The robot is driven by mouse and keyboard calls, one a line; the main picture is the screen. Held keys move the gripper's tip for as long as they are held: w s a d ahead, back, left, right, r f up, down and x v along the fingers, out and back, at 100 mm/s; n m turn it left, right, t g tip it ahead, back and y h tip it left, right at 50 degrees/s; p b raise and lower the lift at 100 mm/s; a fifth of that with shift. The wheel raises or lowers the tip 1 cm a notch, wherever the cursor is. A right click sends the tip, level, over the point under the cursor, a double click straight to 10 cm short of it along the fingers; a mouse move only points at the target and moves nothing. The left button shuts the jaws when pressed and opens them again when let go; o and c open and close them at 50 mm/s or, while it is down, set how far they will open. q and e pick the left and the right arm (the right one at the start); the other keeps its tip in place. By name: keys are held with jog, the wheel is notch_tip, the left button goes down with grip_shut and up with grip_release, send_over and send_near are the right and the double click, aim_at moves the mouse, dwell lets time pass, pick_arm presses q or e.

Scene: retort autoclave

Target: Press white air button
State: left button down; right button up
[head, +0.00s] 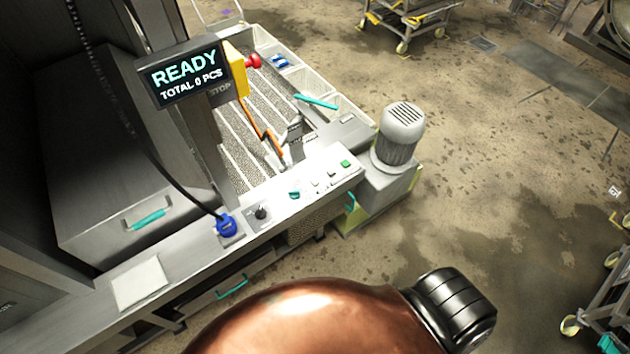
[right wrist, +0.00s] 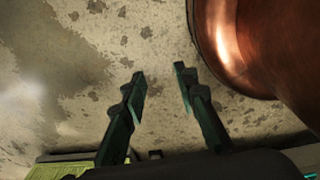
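The control panel (head: 303,192) runs along the front edge of the machine in the head view. It carries a black knob (head: 261,212), a teal control (head: 294,194), small pale buttons (head: 316,183) and a green button (head: 345,163). The labels are too small to read, so I cannot tell which pale button is the white air button. My right gripper (right wrist: 160,71) shows only in the right wrist view. Its two dark fingers are apart with nothing between them, above stained floor and away from the panel. My left gripper is in neither view.
A screen (head: 184,75) reading READY, TOTAL 0 PCS stands above the panel, beside a red stop button (head: 253,61). A grey motor (head: 398,135) stands at the panel's right end. A blue plug (head: 227,226) sits left of the knob. Open floor (head: 500,190) lies to the right.

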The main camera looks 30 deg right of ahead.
jog(key=shift+c, duration=0.5)
grip_shut()
jog(key=shift+d, duration=0.1)
dwell(1.0)
